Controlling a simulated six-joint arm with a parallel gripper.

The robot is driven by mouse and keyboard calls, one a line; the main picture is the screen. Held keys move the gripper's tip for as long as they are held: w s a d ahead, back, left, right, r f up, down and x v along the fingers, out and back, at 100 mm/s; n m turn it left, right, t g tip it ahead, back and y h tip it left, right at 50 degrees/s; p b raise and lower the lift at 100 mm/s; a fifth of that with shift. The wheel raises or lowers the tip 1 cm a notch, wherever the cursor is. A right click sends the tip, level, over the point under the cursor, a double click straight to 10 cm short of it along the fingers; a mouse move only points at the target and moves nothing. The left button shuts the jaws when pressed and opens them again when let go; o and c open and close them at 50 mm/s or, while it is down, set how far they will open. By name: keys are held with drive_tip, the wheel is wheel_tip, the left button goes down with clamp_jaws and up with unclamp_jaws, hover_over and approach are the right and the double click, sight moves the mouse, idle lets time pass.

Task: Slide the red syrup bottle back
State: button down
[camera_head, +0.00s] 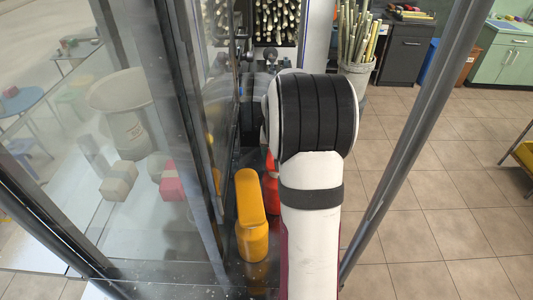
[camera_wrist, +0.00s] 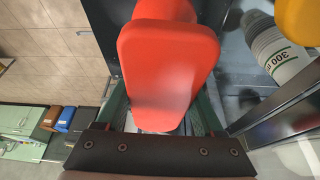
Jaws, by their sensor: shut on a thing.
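The red syrup bottle (camera_wrist: 168,62) fills the middle of the wrist view, its broad flat top facing the camera. In the head view only a strip of the red bottle (camera_head: 270,188) shows; my white and black arm hides the rest. My gripper (camera_wrist: 158,108) has a dark green finger on each side of the bottle and is shut on it. The fingertips are hidden in the head view. I cannot tell whether the bottle's base touches the surface below.
A yellow bottle (camera_head: 251,215) stands just left of the red one. A white container marked 300 (camera_wrist: 280,52) is close by in the wrist view. Glass panels with dark metal frames (camera_head: 185,120) rise on the left. A dark post (camera_head: 412,150) slants on the right.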

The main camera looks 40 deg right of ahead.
drive_tip(key=s+d, duration=0.7)
drive_tip(key=shift+s+d, duration=0.25)
drive_tip(key=shift+s, duration=0.1)
unclamp_jaws()
drive_tip(key=shift+r, duration=0.1)
drive_tip(key=v, duration=1.5)
drive_tip(key=shift+s+r, duration=0.2)
drive_tip(key=shift+r, duration=0.05)
drive_tip(key=shift+a, duration=0.15)
